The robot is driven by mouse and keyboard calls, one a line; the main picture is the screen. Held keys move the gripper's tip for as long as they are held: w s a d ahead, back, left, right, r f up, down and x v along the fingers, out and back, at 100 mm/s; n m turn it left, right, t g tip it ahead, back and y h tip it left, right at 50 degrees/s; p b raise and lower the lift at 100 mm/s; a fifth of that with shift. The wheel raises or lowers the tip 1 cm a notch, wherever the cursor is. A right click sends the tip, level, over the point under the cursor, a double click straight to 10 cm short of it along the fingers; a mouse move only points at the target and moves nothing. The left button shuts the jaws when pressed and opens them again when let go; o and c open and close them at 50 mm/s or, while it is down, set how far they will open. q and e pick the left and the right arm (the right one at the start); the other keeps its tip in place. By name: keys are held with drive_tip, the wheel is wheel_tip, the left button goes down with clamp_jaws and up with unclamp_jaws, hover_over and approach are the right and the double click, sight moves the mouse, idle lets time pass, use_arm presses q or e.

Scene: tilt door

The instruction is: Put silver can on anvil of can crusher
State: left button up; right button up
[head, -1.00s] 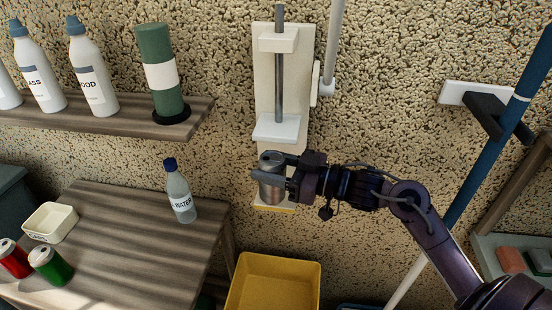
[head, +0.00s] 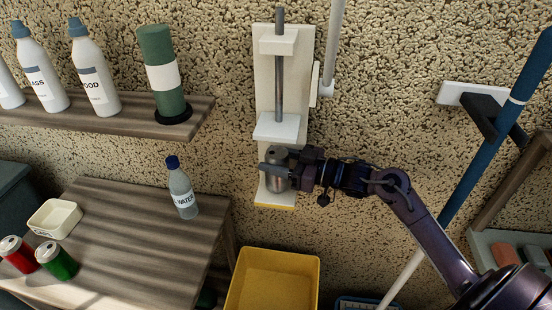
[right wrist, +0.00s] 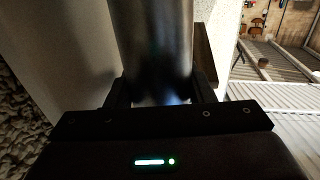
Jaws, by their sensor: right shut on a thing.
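The can crusher (head: 265,75) is a white panel on the wall with a rod, an upper block, a white press plate (head: 278,127) and a lower anvil (head: 275,198) with a yellow front edge. The silver can (head: 276,157) is upright between press plate and anvil in the head view. My right gripper (head: 275,172) is shut around it from the right. The can (right wrist: 155,50) also fills the space between the fingers in the right wrist view. A gap seems to show between the can and the anvil; contact behind the fingers is hidden. My left gripper is not in view.
A yellow bin (head: 272,283) stands below the crusher. A table (head: 140,230) at left holds a water bottle (head: 182,190), a red can (head: 17,255), a green can (head: 56,260) and a small tray (head: 55,218). A shelf (head: 120,118) holds bottles. A blue pole (head: 495,140) leans at right.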

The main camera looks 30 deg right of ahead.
drive_tip(key=o, duration=1)
drive_tip(key=shift+f, duration=0.1)
drive_tip(key=shift+o, duration=0.2)
drive_tip(key=b+v, duration=0.1)
drive_tip(key=v, duration=0.6)
drive_tip(key=shift+s+b, duration=0.2)
drive_tip(key=shift+b, duration=0.1)
drive_tip(key=shift+d, duration=0.15)
